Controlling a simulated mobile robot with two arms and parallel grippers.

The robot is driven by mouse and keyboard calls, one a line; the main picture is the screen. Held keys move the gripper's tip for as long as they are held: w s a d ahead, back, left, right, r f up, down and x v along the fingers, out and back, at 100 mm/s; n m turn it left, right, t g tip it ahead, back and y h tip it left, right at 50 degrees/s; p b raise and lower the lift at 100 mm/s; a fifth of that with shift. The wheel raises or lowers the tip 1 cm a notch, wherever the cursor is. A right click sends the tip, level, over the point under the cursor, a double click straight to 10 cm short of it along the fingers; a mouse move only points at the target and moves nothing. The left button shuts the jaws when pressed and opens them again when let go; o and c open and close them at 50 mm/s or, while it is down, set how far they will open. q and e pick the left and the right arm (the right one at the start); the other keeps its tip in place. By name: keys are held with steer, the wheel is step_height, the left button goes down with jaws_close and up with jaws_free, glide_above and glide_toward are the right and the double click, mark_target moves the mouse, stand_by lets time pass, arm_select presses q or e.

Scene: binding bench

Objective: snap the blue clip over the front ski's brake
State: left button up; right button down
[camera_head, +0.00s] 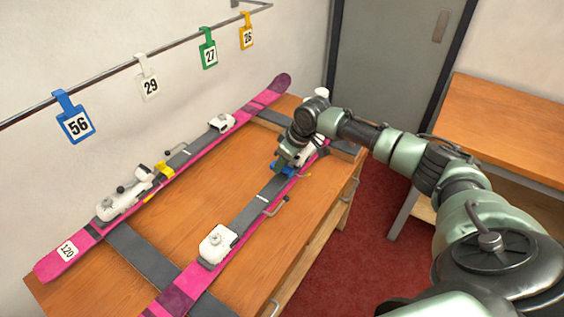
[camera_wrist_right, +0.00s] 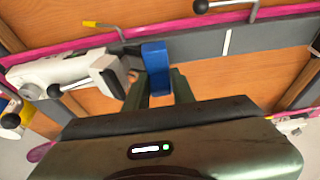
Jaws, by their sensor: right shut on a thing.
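The front ski (camera_head: 250,212) is pink with a grey centre plate and white bindings, and lies on the bench nearer to me. My right gripper (camera_head: 284,162) is over its far half, beside the far white binding. It is shut on a small blue clip (camera_head: 281,170), which also shows between the fingers in the right wrist view (camera_wrist_right: 156,66). There the clip overlaps the grey plate, next to the white binding's black end (camera_wrist_right: 108,76). Thin brake arms stick out beyond the ski edge, one with a yellow tip (camera_wrist_right: 90,24). I cannot tell whether the clip touches the brake. My left gripper is out of view.
The back ski (camera_head: 66,250), labelled 120, carries a yellow clip (camera_head: 163,170) by its binding. Dark strips (camera_head: 146,255) cross the wooden bench under the skis. Numbered tags, including blue 56 (camera_head: 75,125), hang from a wall rail. Another wooden table (camera_head: 515,125) stands at right.

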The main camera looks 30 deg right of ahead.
steer(key=shift+s+f, duration=0.1)
steer(key=shift+f, duration=0.7)
stand_by(0.8)
steer(key=c, duration=1.1)
jaws_free()
steer(key=shift+s+a, duration=0.1)
steer(key=shift+c, duration=0.2)
steer(key=shift+o, duration=1.4)
steer(key=shift+d, duration=0.25)
steer(key=shift+r, duration=0.1)
